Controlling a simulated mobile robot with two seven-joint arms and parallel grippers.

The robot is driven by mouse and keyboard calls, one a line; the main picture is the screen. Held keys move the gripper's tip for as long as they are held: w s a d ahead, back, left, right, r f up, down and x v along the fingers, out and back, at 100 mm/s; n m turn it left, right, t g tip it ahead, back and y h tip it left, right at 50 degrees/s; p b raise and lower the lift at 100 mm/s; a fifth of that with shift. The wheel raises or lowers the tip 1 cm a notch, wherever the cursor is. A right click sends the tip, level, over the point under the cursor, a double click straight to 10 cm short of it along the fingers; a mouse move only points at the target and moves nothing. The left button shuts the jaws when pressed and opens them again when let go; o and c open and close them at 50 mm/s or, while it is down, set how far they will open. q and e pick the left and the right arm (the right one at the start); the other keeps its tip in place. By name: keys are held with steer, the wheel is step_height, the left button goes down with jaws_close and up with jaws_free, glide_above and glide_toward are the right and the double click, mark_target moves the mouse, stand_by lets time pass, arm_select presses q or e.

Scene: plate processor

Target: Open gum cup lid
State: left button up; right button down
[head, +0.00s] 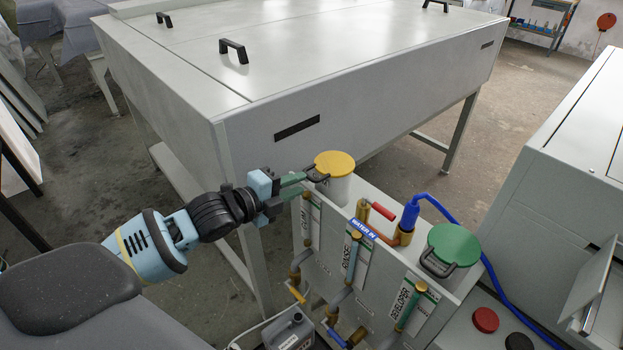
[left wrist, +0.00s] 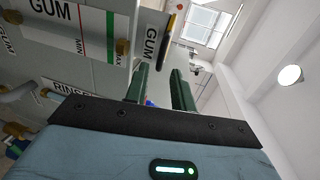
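My right gripper is not in view.
A green-lidded developer cup (head: 450,246) stands to the right. Between the cups are a blue hose fitting (head: 409,217) and a red-handled valve (head: 383,211). A large grey machine (head: 330,75) stands behind. Pipes and valves line the unit's front.

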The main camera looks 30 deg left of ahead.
mark_target(311, 178)
arm_select(q)
steer(key=shift+x, duration=2.7)
jaws_close()
